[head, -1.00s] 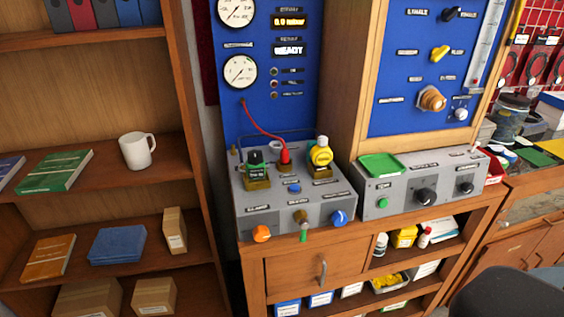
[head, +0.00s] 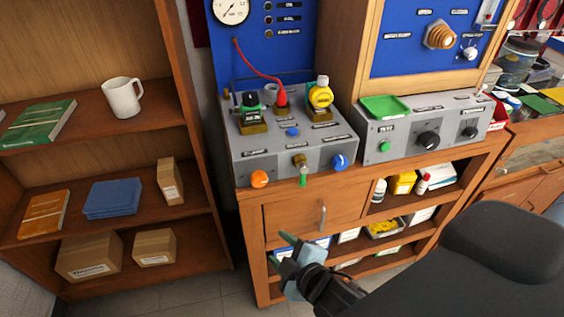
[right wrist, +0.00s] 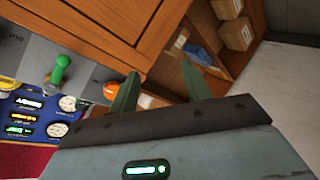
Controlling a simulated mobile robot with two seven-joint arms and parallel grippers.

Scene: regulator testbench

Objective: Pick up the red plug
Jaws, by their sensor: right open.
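The red plug (head: 282,99) stands upright on top of the grey test box (head: 256,153), between a dark green-topped fitting and a yellow one. A red cable runs from it up to the blue panel. My right gripper (head: 284,249) is open and empty, low in front of the wooden cabinet, below and apart from the plug. Its two green fingers also show spread apart in the right wrist view (right wrist: 158,90). I cannot make out the plug in the right wrist view. My left gripper is not in view.
A yellow-topped fitting (head: 321,97) and a dark green-topped fitting (head: 251,108) flank the plug closely. Orange (head: 259,179) and blue (head: 339,161) knobs stick out of the box's front. A shelf with a white mug (head: 122,98) stands at left. A green tray (head: 385,107) sits at right.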

